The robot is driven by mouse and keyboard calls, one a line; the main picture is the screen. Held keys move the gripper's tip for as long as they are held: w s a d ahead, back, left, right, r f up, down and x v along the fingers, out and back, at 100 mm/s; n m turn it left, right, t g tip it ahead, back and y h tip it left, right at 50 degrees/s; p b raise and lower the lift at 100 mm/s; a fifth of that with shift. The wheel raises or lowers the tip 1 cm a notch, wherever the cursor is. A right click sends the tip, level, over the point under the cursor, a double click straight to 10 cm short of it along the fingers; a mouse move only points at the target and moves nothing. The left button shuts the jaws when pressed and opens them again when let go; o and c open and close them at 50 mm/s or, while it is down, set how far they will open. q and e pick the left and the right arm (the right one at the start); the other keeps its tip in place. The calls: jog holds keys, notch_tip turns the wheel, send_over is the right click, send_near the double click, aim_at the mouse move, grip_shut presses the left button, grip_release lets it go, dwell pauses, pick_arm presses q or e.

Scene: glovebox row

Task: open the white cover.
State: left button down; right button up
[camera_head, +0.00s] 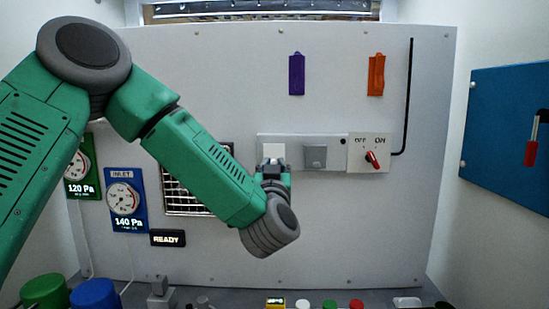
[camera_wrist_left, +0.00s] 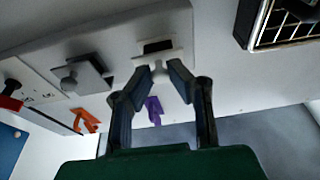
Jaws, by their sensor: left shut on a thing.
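The white cover (camera_head: 272,150) is on the left part of the grey strip on the back wall. It also shows in the left wrist view (camera_wrist_left: 158,56), with a small knob and a dark opening at its edge. In the left wrist view the fingertips (camera_wrist_left: 157,76) are closed on the cover's knob from both sides. In the head view the gripper hides the cover's lower part. My right gripper is not in view.
Right of it are a grey cover (camera_head: 314,156) and a red switch (camera_head: 372,158). A vent grille (camera_head: 182,192) and gauges (camera_head: 123,198) are at left. Purple (camera_head: 297,74) and orange (camera_head: 376,75) tags hang above. A blue panel (camera_head: 508,135) is at right.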

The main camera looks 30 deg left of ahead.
aim_at(274, 149)
pick_arm(q)
jog(key=r+g+p, duration=0.1)
jog(key=p, duration=0.1)
jog(key=r+g+h+p, duration=0.1)
jog(key=p, duration=0.1)
jog(key=r+h+p, duration=0.1)
jog(key=p, duration=0.1)
jog(key=shift+s+d+g, duration=0.25)
jog(key=shift+s+g, duration=0.1)
jog(key=shift+g, duration=0.05)
jog(key=shift+s+r+g+h+p, duration=0.1)
jog(key=shift+r+g+h+p, duration=0.45)
jog(key=shift+g, duration=0.25)
jog(key=shift+r+g+h, duration=0.65)
jog(key=shift+g, duration=0.45)
jog(key=shift+w+a+r+g+h, duration=0.1)
jog(key=shift+w+r+g+h, duration=0.2)
jog(key=shift+r+g+h, duration=0.7)
jog(key=g, duration=0.1)
jog(key=w+r+g+h, duration=0.1)
jog(key=g, duration=0.1)
jog(key=shift+a+r+g, duration=0.1)
jog(key=shift+a+g, duration=0.2)
jog(key=shift+a, duration=0.05)
jog(key=shift+w+a+r+g+h, duration=0.3)
jog(key=shift+g+h, duration=0.3)
jog(key=shift+g, duration=0.25)
jog(key=shift+w+a+r+g+h, duration=0.15)
jog(key=shift+w+r+g+h, duration=0.25)
jog(key=shift+g+h, duration=0.35)
